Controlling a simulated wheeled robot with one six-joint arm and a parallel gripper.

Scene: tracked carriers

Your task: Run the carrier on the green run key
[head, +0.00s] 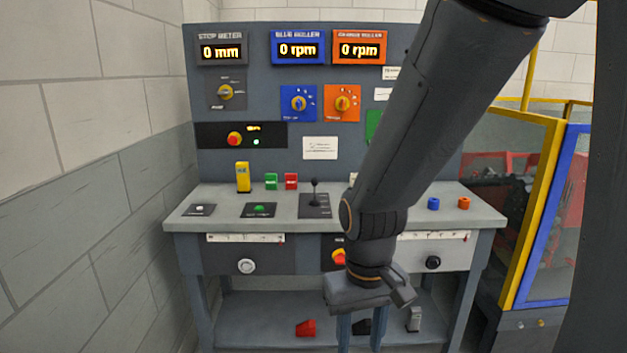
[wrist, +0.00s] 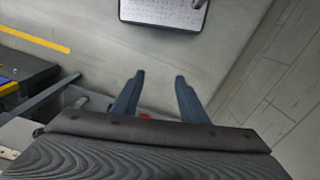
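A console desk (head: 400,200) stands ahead with a dark upright panel behind it. Several green things show: a green button on a black plate (head: 259,209) at the desk's left, a small green block (head: 271,181) beside a red one, and a green plate (head: 373,125) mostly hidden by my arm. I cannot tell from any label which is the run key. The carrier is not clearly seen. My gripper (head: 360,335) hangs low in front of the desk, pointing down. In the wrist view my gripper (wrist: 159,80) has its fingers apart, with nothing between the tips.
The panel displays read 0 mm (head: 221,52), 0 rpm (head: 298,51) and 0 rpm (head: 360,51). A joystick (head: 314,196) stands mid-desk. A yellow-framed enclosure (head: 535,200) is at right, a block wall (head: 90,180) at left. A dark-edged mat (wrist: 165,12) lies on the floor.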

